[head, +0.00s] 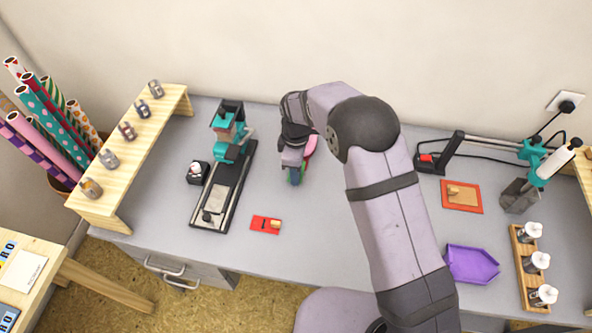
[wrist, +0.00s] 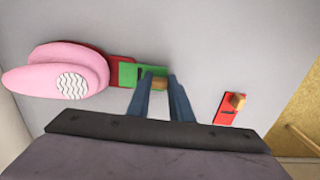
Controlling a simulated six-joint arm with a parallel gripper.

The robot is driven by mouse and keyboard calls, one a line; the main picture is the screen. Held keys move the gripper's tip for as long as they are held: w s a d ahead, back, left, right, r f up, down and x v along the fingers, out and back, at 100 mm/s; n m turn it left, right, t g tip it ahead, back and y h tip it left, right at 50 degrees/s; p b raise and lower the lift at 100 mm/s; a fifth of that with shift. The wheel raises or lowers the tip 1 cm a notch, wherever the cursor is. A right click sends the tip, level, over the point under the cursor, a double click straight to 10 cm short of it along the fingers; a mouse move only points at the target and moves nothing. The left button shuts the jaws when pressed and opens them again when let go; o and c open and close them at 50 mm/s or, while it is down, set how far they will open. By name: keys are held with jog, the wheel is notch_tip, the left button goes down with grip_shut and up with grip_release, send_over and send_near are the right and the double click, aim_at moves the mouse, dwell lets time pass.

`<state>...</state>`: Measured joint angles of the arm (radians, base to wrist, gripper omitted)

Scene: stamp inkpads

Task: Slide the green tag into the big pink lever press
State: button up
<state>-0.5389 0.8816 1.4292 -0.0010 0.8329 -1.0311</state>
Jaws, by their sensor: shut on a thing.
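The big pink lever press (wrist: 60,72) fills the upper left of the wrist view, with a wavy white patch on its round head. A dark red part (wrist: 116,70) shows at its right side. The green tag (wrist: 127,75) lies right of the press, its left end meeting the red part; I cannot tell whether it is inside. My gripper (wrist: 160,84) is shut on the tag's small wooden knob.
A red tag with a wooden knob (head: 266,225) lies on the grey desk, also in the wrist view (wrist: 229,108). A teal press on a dark rail (head: 225,185) stands left. An orange-red pad (head: 462,197) and purple tray (head: 471,264) lie right.

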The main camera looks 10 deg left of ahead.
jog(key=shift+w, duration=1.9)
jog(key=shift+w, duration=0.1)
jog(key=o, duration=0.9)
jog(key=shift+c, duration=0.2)
jog(key=shift+r, duration=0.15)
notch_tip(320, 180, up, 7)
jog(key=p, duration=0.5)
